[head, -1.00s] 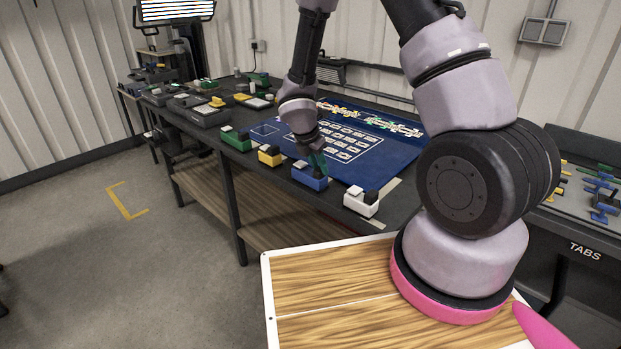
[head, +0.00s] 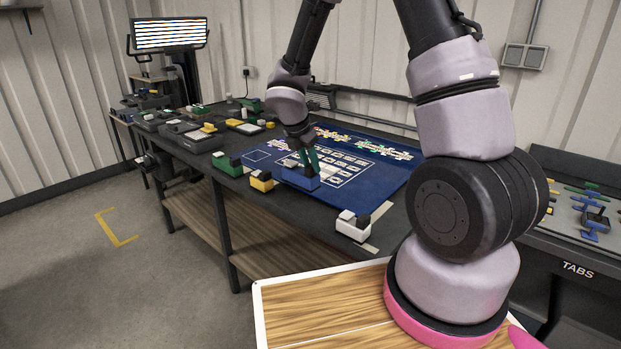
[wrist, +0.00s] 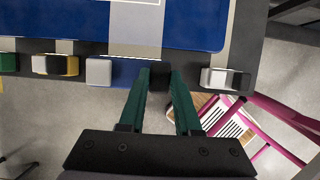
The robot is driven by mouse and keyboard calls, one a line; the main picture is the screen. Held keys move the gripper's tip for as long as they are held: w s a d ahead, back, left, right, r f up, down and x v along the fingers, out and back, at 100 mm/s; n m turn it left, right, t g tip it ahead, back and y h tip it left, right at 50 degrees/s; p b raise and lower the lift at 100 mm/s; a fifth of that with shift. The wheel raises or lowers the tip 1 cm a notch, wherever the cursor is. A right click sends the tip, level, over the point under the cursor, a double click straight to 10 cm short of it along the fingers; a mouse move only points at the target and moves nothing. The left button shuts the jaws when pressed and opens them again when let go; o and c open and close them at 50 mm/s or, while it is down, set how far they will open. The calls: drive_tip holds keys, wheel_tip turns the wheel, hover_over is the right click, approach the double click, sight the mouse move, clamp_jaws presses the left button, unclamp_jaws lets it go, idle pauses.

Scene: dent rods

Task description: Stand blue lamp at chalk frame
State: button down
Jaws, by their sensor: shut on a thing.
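The blue lamp (head: 299,179) is a blue block with a pale cap and a black knob. In the wrist view, the blue lamp (wrist: 125,75) lies crosswise ahead of the fingers, with the black knob at its right end. My gripper (head: 308,165) is shut on its knob; the fingertips (wrist: 160,75) flank the knob in the wrist view. The lamp appears raised, over the near edge of the blue mat; its exact height is unclear. A small white-outlined square (head: 257,155), apparently the chalk frame, is at the mat's left end, left of the lamp. It looks empty.
A green block (head: 227,165) and a yellow block (head: 261,181) stand left of the lamp along the bench's front edge. A white block (head: 353,226) stands to the right. The blue mat (head: 375,185) bears a larger white-outlined panel. Several devices stand farther left.

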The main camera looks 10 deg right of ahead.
drive_tip(key=shift+r, duration=0.45)
drive_tip(key=shift+r, duration=1.55)
